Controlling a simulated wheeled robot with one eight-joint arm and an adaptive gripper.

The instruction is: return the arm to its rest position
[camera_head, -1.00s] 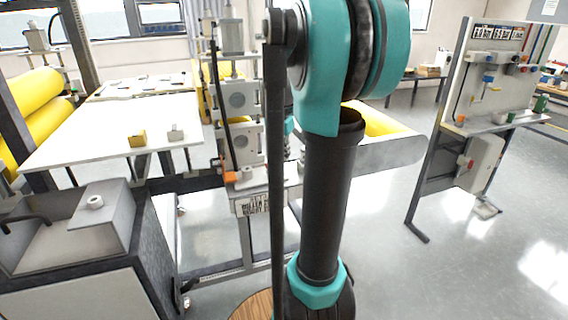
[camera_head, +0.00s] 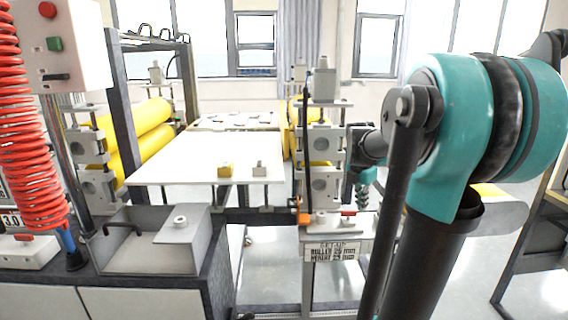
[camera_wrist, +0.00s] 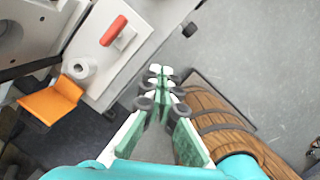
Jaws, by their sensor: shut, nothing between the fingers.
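My teal and black arm (camera_head: 455,140) fills the right side of the head view, its elbow raised. Behind it, my gripper (camera_head: 362,195) hangs pointing down next to the roller stand, small and partly hidden by the arm. In the wrist view my gripper (camera_wrist: 160,84) shows from behind, with its green fingers and dark ringed tips close together. Nothing shows between the fingers. Beneath it are the stand's edge, a dark strip and grey floor.
The roller stand (camera_head: 322,165) has an orange block (camera_wrist: 50,103) and a red handle (camera_wrist: 114,30). A wooden barrel-like thing (camera_wrist: 215,118) lies right of my fingers. A red coiled hose (camera_head: 30,130) hangs left.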

